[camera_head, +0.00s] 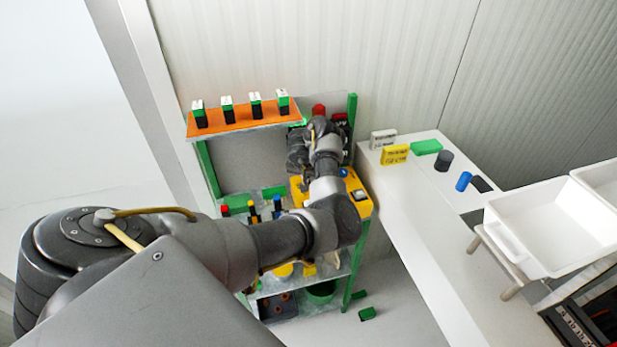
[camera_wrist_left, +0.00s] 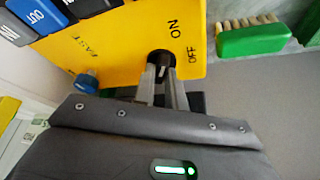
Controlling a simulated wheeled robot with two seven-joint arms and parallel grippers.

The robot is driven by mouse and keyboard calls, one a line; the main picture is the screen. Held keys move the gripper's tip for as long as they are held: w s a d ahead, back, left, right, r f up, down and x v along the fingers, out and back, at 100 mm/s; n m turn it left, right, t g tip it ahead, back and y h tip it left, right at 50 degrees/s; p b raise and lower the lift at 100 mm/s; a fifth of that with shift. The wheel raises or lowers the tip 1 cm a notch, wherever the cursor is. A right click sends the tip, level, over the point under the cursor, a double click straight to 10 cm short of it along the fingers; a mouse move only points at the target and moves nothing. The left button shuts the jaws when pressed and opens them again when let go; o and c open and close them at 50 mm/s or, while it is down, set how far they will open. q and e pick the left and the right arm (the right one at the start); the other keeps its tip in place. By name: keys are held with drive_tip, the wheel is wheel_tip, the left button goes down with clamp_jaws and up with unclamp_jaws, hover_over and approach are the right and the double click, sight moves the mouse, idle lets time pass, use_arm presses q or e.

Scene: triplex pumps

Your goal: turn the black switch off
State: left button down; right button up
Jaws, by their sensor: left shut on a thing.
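The black switch (camera_wrist_left: 160,66) is a round knob with a pale line, set in a yellow panel (camera_wrist_left: 120,45) marked ON and OFF in the left wrist view. My left gripper (camera_wrist_left: 162,84) is shut on the switch, with its fingers on either side of the knob. I cannot tell which label the pale line points to. In the head view the yellow control box (camera_head: 362,206) sits on the shelf, and my left arm and gripper (camera_head: 298,168) hide its switch. My right gripper is not in view.
A blue knob (camera_wrist_left: 87,83) is on the panel left of my fingers. A green brush (camera_wrist_left: 250,38) lies just beyond the panel. An orange shelf (camera_head: 245,117) with several green-black blocks is close above. A white counter (camera_head: 420,195) with blocks and a white tray (camera_head: 555,225) stands right.

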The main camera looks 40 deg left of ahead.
use_arm(q)
drive_tip(key=shift+r+m+p, duration=0.2)
drive_tip(key=shift+m+p, duration=0.2)
drive_tip(key=shift+p, duration=0.45)
drive_tip(key=shift+s+a+m+h+p, duration=0.1)
drive_tip(key=shift+m+h+p, duration=0.4)
drive_tip(key=shift+p, duration=0.5)
drive_tip(key=shift+m+p, duration=0.3)
drive_tip(key=shift+m, duration=0.2)
drive_tip(key=shift+a+f+m, duration=0.1)
drive_tip(key=shift+f+m, duration=0.05)
drive_tip(key=shift+m, duration=0.25)
drive_tip(key=shift+f+m+h, duration=0.15)
drive_tip(key=shift+m+h, duration=0.45)
drive_tip(key=shift+m, duration=0.3)
drive_tip(key=m+h, duration=0.1)
drive_tip(key=m, duration=0.3)
drive_tip(key=shift+m+h, duration=0.4)
drive_tip(key=shift+a, duration=0.1)
drive_tip(key=c, duration=1.4)
unclamp_jaws()
drive_tip(key=shift+c, duration=0.2)
